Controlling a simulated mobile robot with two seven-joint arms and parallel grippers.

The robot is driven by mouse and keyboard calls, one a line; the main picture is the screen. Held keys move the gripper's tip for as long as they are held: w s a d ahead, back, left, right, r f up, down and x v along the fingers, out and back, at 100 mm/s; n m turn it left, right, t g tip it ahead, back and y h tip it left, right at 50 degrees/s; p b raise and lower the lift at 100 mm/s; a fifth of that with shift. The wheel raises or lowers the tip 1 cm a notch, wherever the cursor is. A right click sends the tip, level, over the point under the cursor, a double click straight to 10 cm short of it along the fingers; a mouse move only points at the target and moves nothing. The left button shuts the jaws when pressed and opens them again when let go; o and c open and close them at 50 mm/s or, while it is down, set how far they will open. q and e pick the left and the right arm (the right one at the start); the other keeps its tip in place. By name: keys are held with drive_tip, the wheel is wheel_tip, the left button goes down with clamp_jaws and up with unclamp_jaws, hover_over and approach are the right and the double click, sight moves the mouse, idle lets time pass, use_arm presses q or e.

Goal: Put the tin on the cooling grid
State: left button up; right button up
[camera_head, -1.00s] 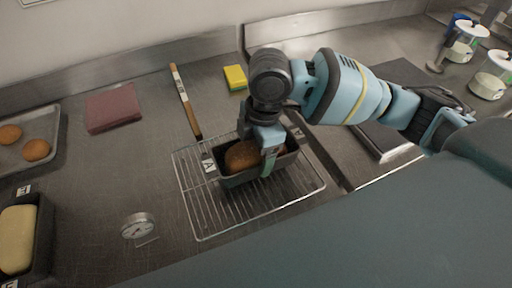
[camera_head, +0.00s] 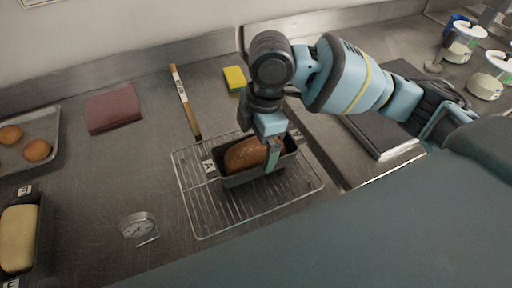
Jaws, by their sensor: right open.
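The dark loaf tin (camera_head: 238,181) with a brown loaf (camera_head: 243,154) in it sits on the wire cooling grid (camera_head: 209,222). A white label with the letter A is on its left end. My right gripper (camera_head: 272,160) is over the right part of the tin, with a finger in front of the tin's near side. It is open; its far finger is hidden. My left gripper is not in view.
A second tin with a pale loaf (camera_head: 18,238) stands at the left edge. A dial thermometer (camera_head: 138,226) lies left of the grid. A wooden-handled tool (camera_head: 186,102), a yellow sponge (camera_head: 234,78), a red cloth (camera_head: 113,108) and a tray of buns (camera_head: 52,145) lie behind.

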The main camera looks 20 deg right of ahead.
drive_tip(key=r, duration=0.6)
drive_tip(key=d+r, duration=0.1)
drive_tip(key=r, duration=0.2)
drive_tip(key=shift+p, duration=0.4)
drive_tip(key=shift+f, duration=0.1)
